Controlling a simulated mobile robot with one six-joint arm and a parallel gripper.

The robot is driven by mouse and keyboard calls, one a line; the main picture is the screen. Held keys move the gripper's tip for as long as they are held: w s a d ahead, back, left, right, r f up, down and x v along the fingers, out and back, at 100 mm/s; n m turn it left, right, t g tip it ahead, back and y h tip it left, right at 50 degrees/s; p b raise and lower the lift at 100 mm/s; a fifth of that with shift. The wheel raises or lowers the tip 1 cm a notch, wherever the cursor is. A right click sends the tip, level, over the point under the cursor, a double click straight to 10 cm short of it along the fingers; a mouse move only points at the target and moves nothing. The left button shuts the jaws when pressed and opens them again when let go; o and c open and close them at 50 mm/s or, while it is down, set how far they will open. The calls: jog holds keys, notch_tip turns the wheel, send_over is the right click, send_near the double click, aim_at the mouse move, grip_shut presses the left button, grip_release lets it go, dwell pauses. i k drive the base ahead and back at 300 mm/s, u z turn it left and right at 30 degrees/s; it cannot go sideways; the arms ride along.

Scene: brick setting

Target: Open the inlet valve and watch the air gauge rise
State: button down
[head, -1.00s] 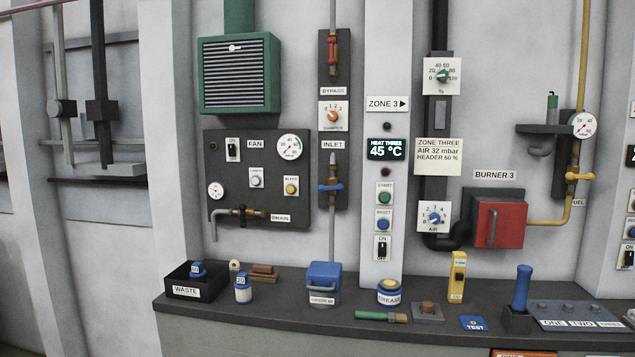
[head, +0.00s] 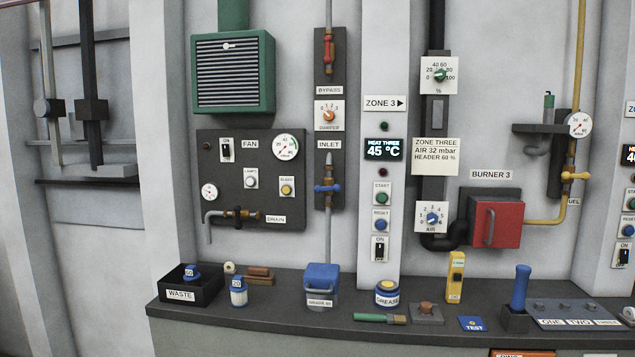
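The inlet valve has a blue handle (head: 327,188) on a vertical grey pipe, below the INLET label (head: 329,145). Its handle lies level, across the pipe. A round white gauge (head: 285,147) with a red needle sits at the upper right of the dark FAN panel (head: 250,178), left of the valve. A smaller gauge (head: 209,192) is at the panel's lower left. Which of them is the air gauge I cannot tell, and their readings are too small to read. My gripper is not in view.
A dark bench (head: 240,318) runs below the wall. A blue box (head: 321,284) stands on it under the inlet pipe, with a WASTE bin (head: 190,290) to the left and a grease tin (head: 387,292) to the right. The wall space before the valve is clear.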

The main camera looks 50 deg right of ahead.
aim_at(336, 188)
jog(key=z, duration=0.1)
jog(key=i, duration=1.1)
jog(key=u, duration=0.15)
jog(key=k, duration=0.6)
jog(key=z, duration=0.05)
